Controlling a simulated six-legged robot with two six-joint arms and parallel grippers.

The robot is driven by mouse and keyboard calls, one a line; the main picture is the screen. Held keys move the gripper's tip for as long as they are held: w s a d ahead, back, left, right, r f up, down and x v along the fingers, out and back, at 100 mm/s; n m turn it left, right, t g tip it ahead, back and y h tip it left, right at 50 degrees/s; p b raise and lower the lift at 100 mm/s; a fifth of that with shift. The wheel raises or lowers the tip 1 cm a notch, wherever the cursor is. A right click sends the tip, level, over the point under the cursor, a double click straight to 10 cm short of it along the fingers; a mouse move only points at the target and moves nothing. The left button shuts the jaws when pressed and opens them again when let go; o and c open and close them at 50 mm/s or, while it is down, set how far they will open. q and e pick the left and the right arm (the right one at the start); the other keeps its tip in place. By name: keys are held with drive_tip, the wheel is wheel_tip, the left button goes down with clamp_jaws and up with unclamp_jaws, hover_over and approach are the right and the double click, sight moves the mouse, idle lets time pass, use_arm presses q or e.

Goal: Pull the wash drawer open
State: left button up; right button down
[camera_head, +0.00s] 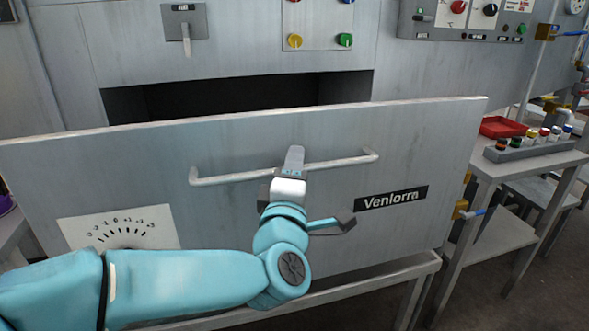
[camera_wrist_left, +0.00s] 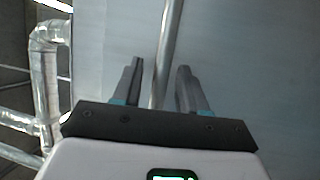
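The wash drawer has a wide grey front (camera_head: 410,145) with a nameplate (camera_head: 391,198) and a long bar handle (camera_head: 343,163). The front stands out from the cabinet, and a dark opening (camera_head: 240,94) shows behind its top edge. My left gripper (camera_head: 294,158) is at the middle of the handle. In the left wrist view the handle bar (camera_wrist_left: 170,45) runs between the two fingers (camera_wrist_left: 160,68), with gaps visible beside it. The fingers are apart and do not appear clamped on the bar. My right gripper is not in view.
A side table at right holds a red tray (camera_head: 502,127) and a grey rack (camera_head: 530,148) of small coloured-cap bottles. A brass valve with a blue lever (camera_head: 461,210) is beside the drawer's right edge. A control panel (camera_head: 318,22) is above the opening.

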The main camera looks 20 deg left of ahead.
use_arm(q)
drive_tip(key=shift+s, duration=0.1)
drive_tip(key=v, duration=1.6)
drive_tip(key=shift+b, duration=0.3)
drive_tip(key=shift+s, duration=0.1)
